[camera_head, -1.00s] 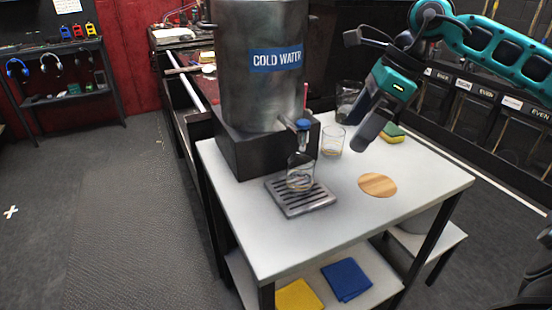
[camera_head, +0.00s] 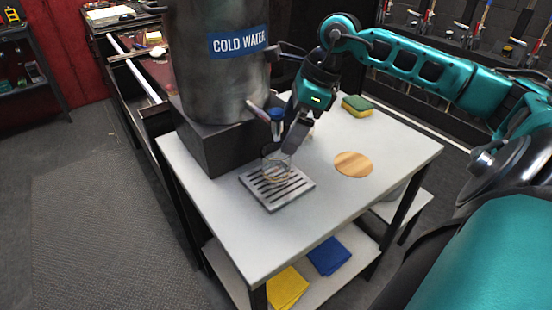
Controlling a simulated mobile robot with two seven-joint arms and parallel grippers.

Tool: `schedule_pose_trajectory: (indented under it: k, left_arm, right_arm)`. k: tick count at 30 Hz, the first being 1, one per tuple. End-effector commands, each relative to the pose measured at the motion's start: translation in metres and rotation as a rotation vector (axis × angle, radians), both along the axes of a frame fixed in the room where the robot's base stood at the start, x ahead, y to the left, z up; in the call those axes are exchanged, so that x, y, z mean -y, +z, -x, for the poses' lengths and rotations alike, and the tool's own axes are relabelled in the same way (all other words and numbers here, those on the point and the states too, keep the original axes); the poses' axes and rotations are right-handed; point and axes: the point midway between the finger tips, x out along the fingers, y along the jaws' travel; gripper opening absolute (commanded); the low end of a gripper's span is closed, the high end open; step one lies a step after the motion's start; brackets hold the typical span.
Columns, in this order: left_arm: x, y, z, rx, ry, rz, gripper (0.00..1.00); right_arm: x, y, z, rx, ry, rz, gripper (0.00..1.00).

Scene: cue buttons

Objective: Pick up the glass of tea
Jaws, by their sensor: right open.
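A clear glass (camera_head: 275,167) stands upright on the slotted metal drip tray (camera_head: 297,197), under the tap (camera_head: 277,118) of a steel dispenser. A yellowish band shows near its base; I cannot tell whether it is tea. My right gripper (camera_head: 293,140) is open, pointing down just behind and to the right of this glass, partly overlapping it in the picture. I cannot tell whether they touch. The second glass seen earlier behind the tray is now mostly hidden by my gripper. My left gripper is not in view.
The steel dispenser (camera_head: 215,75) marked COLD WATER stands on a dark block (camera_head: 215,148) at the table's left back. A round wooden coaster (camera_head: 353,164) and a green-yellow sponge (camera_head: 357,106) lie on the white table (camera_head: 350,205). Folded yellow (camera_head: 287,288) and blue (camera_head: 328,256) cloths lie on the shelf below.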

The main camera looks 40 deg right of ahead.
Motion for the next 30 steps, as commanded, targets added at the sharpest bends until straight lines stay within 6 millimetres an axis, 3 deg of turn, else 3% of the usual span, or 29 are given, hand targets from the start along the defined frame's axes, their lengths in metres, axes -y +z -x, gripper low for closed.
schedule_pose_trajectory:
  k: [9, 18, 30]
  left_arm:
    - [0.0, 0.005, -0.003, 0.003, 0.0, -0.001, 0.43]
    - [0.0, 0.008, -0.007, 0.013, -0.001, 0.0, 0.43]
    - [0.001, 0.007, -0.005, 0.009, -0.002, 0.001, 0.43]
  right_arm:
    - [-0.006, -0.043, -0.009, -0.001, 0.0, -0.004, 0.96]
    - [-0.007, -0.048, -0.01, 0.0, 0.0, 0.0, 0.96]
    - [-0.007, -0.047, -0.01, -0.001, -0.001, -0.001, 0.58]
